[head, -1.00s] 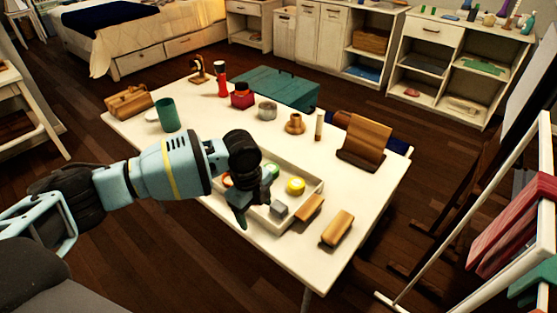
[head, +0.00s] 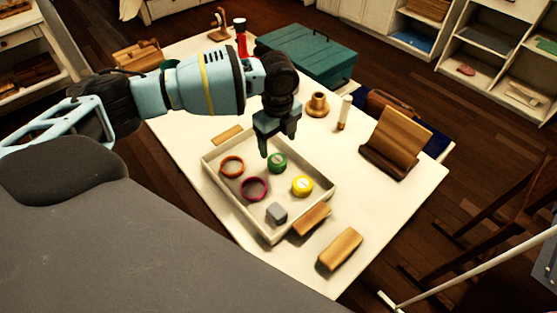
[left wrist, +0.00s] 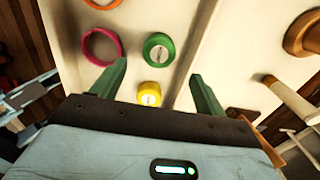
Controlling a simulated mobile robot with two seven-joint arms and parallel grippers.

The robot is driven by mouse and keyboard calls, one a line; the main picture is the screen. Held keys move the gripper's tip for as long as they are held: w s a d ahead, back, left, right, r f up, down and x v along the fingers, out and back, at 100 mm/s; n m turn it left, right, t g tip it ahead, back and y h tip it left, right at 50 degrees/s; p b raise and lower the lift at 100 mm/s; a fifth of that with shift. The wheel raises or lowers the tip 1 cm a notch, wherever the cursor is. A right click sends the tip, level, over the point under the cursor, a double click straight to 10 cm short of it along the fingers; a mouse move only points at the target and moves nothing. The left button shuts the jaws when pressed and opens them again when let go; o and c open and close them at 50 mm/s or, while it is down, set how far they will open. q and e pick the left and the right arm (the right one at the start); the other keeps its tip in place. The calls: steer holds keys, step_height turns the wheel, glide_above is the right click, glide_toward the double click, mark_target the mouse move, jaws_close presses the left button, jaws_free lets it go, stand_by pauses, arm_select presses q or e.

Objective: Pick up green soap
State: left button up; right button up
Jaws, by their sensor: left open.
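The green soap (head: 277,162) is a round green piece with a pale top, lying in the shallow white tray (head: 229,204). It also shows in the left wrist view (left wrist: 159,50), ahead of and between the fingers. My left gripper (head: 279,147) is open and empty, with its fingers pointing down just above the green soap. In the left wrist view, its two green fingers (left wrist: 157,85) stand apart, and the soap does not appear gripped. My right gripper is not in view.
The tray also holds a yellow round piece (head: 302,186), an orange ring (head: 232,166), a magenta ring (head: 254,188) and a grey block (head: 276,213). Wooden blocks (head: 340,249) lie beside the tray. A wooden stand (head: 395,144) and a teal box (head: 307,54) stand farther back.

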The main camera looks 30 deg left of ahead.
mark_target(277, 160)
arm_select(q)
steer(key=shift+w+f, duration=0.1)
steer(key=shift+f, duration=0.85)
steer(key=shift+a+f, duration=0.1)
steer(key=shift+f, duration=2.5)
steer(key=c, duration=1.1)
step_height(277, 160, up, 10)
steer(key=shift+r+p, duration=0.1)
steer(key=shift+p, duration=0.2)
